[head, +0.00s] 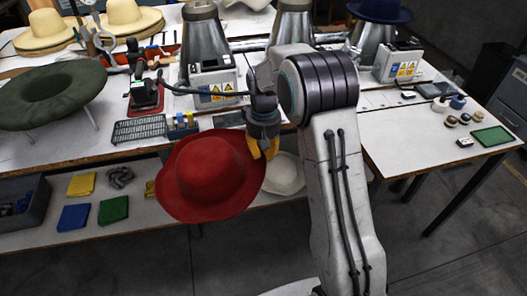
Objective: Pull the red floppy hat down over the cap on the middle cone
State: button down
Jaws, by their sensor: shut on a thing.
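The red floppy hat (208,178) hangs in front of the bench edge, tilted, with its crown toward the camera. My gripper (262,150), with yellow fingers, is shut on the right side of its brim. The middle cone (291,24) is grey metal and stands at the back of the bench, behind my arm. Its top reaches the upper picture edge, so I cannot make out the cap on it. The hat is well in front of this cone and lower.
A bare-looking metal cone (206,45) stands left, and a navy hat (381,9) sits on the right cone (371,42). A green hat (52,93) and cream hats (131,17) are on the left. A pale hat (286,173) lies on the lower shelf.

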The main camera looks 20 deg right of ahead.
notch_tip(320, 180, up, 20)
jog(key=p, duration=1.8)
jog(key=w+d+r+m, duration=0.1)
jog(key=d+r+m, duration=0.2)
jog(key=d+m, duration=0.4)
jog(key=w+d+r+m, duration=0.1)
jog(key=d+r+m, duration=0.1)
jog(key=d+m, duration=0.5)
jog(key=w+d+r+m+t, duration=0.1)
jog(key=d+r+m, duration=0.2)
jog(key=d+m, duration=0.4)
jog(key=m, duration=0.5)
jog(key=shift+d+r+m+b, duration=0.2)
jog(key=shift+r+m+b, duration=0.1)
jog(key=shift+m+b, duration=0.1)
jog(key=shift+r+h, duration=0.1)
jog(key=shift+h, duration=0.2)
